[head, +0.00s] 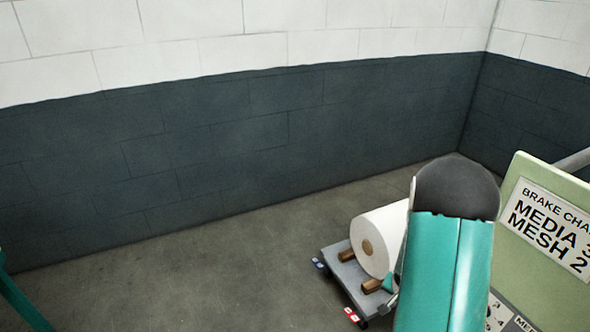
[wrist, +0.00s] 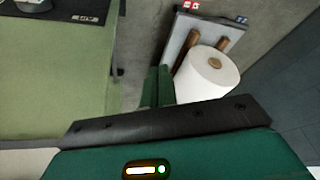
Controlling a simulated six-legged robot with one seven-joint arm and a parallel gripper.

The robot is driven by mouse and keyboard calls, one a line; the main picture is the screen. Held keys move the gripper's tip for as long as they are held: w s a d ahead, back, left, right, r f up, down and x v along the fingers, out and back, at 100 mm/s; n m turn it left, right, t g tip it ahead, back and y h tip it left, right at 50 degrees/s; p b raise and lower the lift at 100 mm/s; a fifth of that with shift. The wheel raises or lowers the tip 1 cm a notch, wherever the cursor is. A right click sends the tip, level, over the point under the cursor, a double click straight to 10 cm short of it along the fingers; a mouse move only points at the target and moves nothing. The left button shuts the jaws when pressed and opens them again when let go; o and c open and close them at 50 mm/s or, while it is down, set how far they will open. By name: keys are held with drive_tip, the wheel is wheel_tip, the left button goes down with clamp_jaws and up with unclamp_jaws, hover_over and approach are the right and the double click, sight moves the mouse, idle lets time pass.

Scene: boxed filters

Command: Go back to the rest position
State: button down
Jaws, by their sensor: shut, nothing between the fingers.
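My gripper (wrist: 157,86) shows in the wrist view with its two dark green fingers together and nothing between them. It points towards the floor beside a white roll (wrist: 207,73). I cannot tell the exact gap between the fingers and the roll. In the head view, my teal arm with its dark rounded joint stands at the lower right and hides most of the gripper. The arm covers the right side of the white roll (head: 377,240).
The roll lies on wooden bars on a low grey cart (head: 342,272). A pale green panel labelled "MEDIA" and "MESH" (head: 525,172) stands right of my arm. A green surface (wrist: 55,75) fills the wrist view's left. The floor (head: 200,285) left of the cart is clear, up to the wall.

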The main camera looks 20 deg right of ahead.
drive_tip(key=w+a+r+n+t+y, duration=0.1)
drive_tip(key=a+r+n, duration=0.2)
drive_tip(key=a+r, duration=0.7)
drive_tip(key=a+r+n+t+y, duration=0.1)
drive_tip(key=a+r+n, duration=0.1)
drive_tip(key=a+r, duration=0.8)
drive_tip(key=s+a+r+n, duration=0.3)
drive_tip(key=s+a+r, duration=0.2)
drive_tip(key=s+r, duration=0.2)
drive_tip(key=s+a+r+n+y, duration=0.1)
drive_tip(key=s+a+r+n, duration=0.2)
drive_tip(key=s+r, duration=0.4)
drive_tip(key=shift+s+a+r+t, duration=0.2)
drive_tip(key=shift+a+r+t, duration=0.1)
drive_tip(key=shift+a+r, duration=0.5)
drive_tip(key=shift+d, duration=0.15)
